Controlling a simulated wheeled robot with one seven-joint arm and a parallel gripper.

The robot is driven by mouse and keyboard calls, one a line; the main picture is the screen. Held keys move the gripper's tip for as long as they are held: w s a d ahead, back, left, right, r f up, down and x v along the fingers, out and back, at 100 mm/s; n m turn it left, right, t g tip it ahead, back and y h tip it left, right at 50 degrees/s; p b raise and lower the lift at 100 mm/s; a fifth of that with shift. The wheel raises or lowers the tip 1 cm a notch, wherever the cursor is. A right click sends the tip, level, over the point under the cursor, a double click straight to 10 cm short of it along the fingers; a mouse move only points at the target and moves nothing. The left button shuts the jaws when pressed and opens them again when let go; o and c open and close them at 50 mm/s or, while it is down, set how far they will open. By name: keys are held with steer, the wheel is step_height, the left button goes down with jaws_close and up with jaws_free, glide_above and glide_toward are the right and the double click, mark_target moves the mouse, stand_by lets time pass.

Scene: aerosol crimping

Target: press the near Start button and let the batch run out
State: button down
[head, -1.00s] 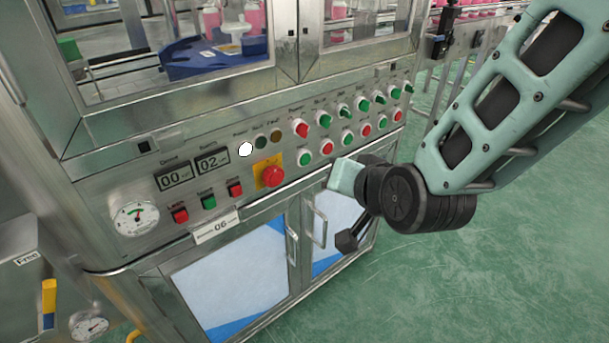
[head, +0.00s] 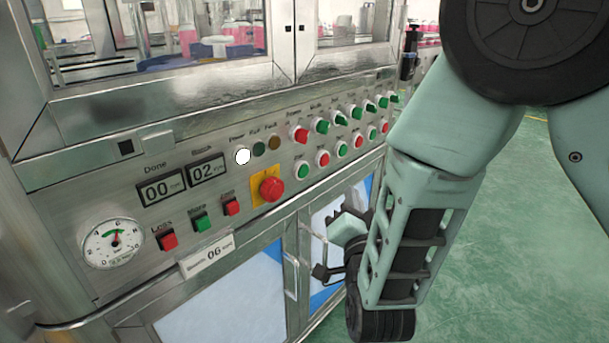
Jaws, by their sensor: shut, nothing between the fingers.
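The machine's front panel (head: 120,200) slopes across the middle. The Done display (head: 161,190) reads 00 and the Batch display (head: 207,170) reads 02. The white Power lamp (head: 243,156) is lit; the Run lamp (head: 259,148) looks dark. My gripper (head: 322,271) is shut and empty, right of and below the Start button, in front of the cabinet doors, apart from the panel. My arm partly hides it.
A red emergency stop (head: 271,189) on a yellow plate stands out right of the square buttons. Red and green round buttons and knobs (head: 322,158) fill the panel's right. A pressure gauge (head: 114,244) is at left. Door handles (head: 291,276) protrude below. Green floor (head: 510,240) is clear at right.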

mark_target(303, 171)
steer(key=shift+a, duration=0.1)
steer(key=w+a, duration=0.5)
steer(key=a, duration=0.1)
steer(key=shift+w+a+p, duration=0.25)
steer(key=shift+a+p, duration=0.1)
steer(key=shift+a, duration=0.05)
steer(key=shift+a, duration=0.1)
stand_by(2.0)
steer(key=shift+w+a, duration=0.25)
